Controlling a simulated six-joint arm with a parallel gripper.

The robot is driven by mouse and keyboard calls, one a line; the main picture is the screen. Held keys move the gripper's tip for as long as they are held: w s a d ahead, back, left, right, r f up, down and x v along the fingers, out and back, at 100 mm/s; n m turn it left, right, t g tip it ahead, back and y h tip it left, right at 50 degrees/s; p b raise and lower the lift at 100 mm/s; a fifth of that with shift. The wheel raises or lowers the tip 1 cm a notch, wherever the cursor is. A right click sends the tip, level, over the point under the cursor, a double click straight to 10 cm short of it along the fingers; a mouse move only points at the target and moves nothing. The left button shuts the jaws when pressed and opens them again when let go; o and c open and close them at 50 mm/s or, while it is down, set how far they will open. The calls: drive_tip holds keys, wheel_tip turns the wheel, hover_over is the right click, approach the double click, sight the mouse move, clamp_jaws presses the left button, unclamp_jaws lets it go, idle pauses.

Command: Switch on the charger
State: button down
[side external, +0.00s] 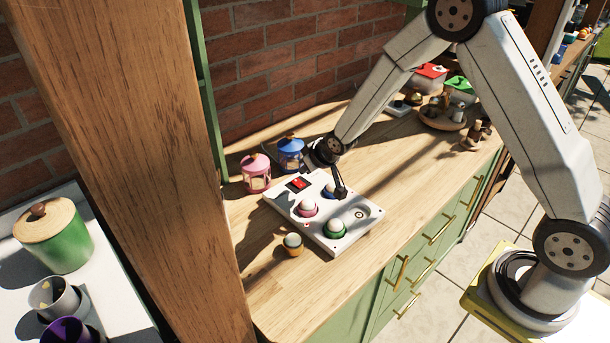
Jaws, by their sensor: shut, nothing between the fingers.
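The charger (322,213) is a flat white box on the wooden counter. A red switch (298,184) in a dark frame sits at its far left corner. Its top has pink, blue and green rings; the pink (307,208) and green (334,230) ones hold pale round tops. A small round dark-ringed mark (359,213) is near the right edge, and a small red spot (306,225) near the front left edge. My gripper (341,194) is shut and empty, pointing down beside the blue ring (328,191), which it partly hides. Contact with the box cannot be told.
Pink (257,174) and blue (291,154) lanterns stand behind the charger by the brick wall. A small orange pot (292,244) with a pale top stands close in front. Other items, including a wooden tray (437,120), stand farther right.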

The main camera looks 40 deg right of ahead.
drive_tip(key=s+f+v, duration=0.1)
drive_tip(key=v, duration=0.9)
drive_tip(key=shift+s+r, duration=0.2)
drive_tip(key=shift+s, duration=0.25)
drive_tip(key=s+a+g, duration=0.1)
drive_tip(key=s+g, duration=0.4)
drive_tip(key=s, duration=1.1)
drive_tip(key=shift+s+a+r, duration=0.2)
drive_tip(key=shift+a+r, duration=0.1)
drive_tip(key=shift+r, duration=0.15)
